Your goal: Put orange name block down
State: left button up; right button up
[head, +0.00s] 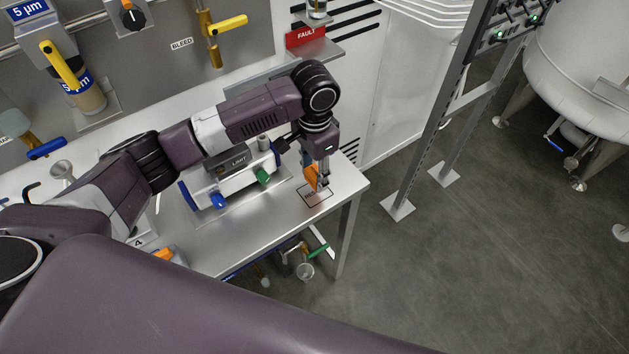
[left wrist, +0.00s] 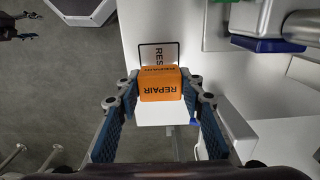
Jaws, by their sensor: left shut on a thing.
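The orange name block (head: 311,177) reads REPAIR in the left wrist view (left wrist: 161,88). My left gripper (head: 318,183) is shut on it, with one finger on each side of the block in the left wrist view (left wrist: 160,92). The gripper points down over the right end of the steel table (head: 245,232). A black-outlined label square (head: 316,197) lies at the block; in the left wrist view its letters start with RES (left wrist: 158,54) and the block hides part of it. I cannot tell whether the block touches the table. My right gripper is not in view.
A white unit with a green knob (head: 263,176) and a blue knob (head: 218,201) stands on the table left of the gripper. Another orange item (head: 162,255) shows at the table's near left. A metal frame post (head: 440,130) stands to the right, with open floor around it.

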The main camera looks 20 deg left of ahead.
aim_at(314, 184)
pick_arm(q)
jog(key=shift+f+p, duration=0.3)
jog(key=shift+f, duration=1.9)
jog(key=o, duration=1.2)
jog(key=shift+f, duration=0.1)
jog(key=shift+c, duration=0.2)
notch_tip(314, 184, up, 11)
jog(key=shift+r+b, duration=0.1)
jog(key=shift+b, duration=1.1)
jog(key=shift+r, duration=0.55)
